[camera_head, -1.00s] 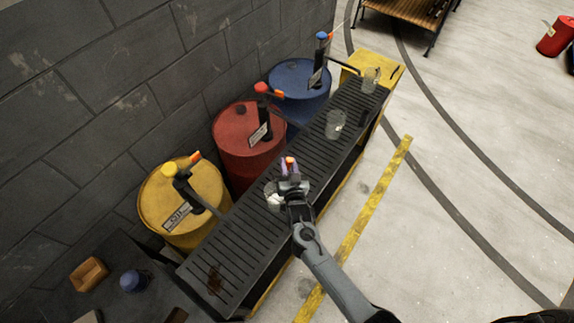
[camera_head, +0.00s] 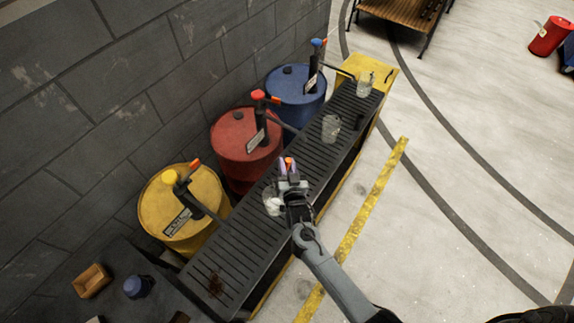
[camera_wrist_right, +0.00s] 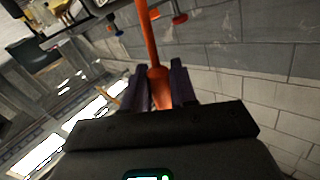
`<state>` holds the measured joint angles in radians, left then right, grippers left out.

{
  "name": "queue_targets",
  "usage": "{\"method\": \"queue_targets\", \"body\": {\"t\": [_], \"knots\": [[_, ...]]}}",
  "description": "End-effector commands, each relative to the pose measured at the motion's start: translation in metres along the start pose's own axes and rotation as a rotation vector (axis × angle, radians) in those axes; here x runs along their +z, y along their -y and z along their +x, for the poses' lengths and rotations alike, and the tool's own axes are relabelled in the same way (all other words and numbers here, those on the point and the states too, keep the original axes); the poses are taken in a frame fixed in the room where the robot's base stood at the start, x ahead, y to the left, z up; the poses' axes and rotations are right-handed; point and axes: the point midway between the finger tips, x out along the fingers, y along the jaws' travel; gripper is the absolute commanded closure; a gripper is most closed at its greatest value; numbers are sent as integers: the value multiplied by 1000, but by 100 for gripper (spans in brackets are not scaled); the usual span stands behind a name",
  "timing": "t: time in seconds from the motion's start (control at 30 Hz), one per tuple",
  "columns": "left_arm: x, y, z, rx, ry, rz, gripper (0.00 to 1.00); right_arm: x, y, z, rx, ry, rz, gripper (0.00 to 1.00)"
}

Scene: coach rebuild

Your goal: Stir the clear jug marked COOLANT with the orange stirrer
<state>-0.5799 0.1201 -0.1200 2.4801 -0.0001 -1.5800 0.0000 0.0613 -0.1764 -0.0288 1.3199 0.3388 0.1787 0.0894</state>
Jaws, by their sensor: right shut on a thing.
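My right gripper (camera_head: 288,171) is shut on the orange stirrer (camera_head: 290,161). In the right wrist view the stirrer (camera_wrist_right: 150,45) runs up from between the two fingers (camera_wrist_right: 164,88). A clear jug (camera_head: 270,203) stands on the black slatted bench, just left of and partly hidden by my right gripper. Two more clear jugs stand farther along, one in the middle (camera_head: 331,128) and one at the far end (camera_head: 364,85). No jug marking is readable. I cannot tell whether the stirrer is inside the near jug. My left gripper is out of view.
Yellow (camera_head: 180,222), red (camera_head: 240,150) and blue (camera_head: 292,95) drums with pumps line the wall side of the slatted bench (camera_head: 238,262). Pump spouts reach over the bench. A wooden box (camera_head: 91,280) and a blue-capped item (camera_head: 138,286) sit at lower left.

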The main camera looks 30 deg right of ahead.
Motion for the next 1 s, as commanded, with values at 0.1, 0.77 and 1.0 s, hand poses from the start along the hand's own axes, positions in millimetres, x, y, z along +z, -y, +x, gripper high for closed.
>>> {"method": "queue_targets", "body": {"t": [0.1, 0.77, 1.0], "knots": [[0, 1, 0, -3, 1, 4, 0, 0, 0, 0, 0, 0, 0, 100], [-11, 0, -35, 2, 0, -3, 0, -39, 8, -2, 0, -1, 0, 100], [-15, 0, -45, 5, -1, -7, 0, -50, 10, -3, 0, 0, 0, 100]]}}
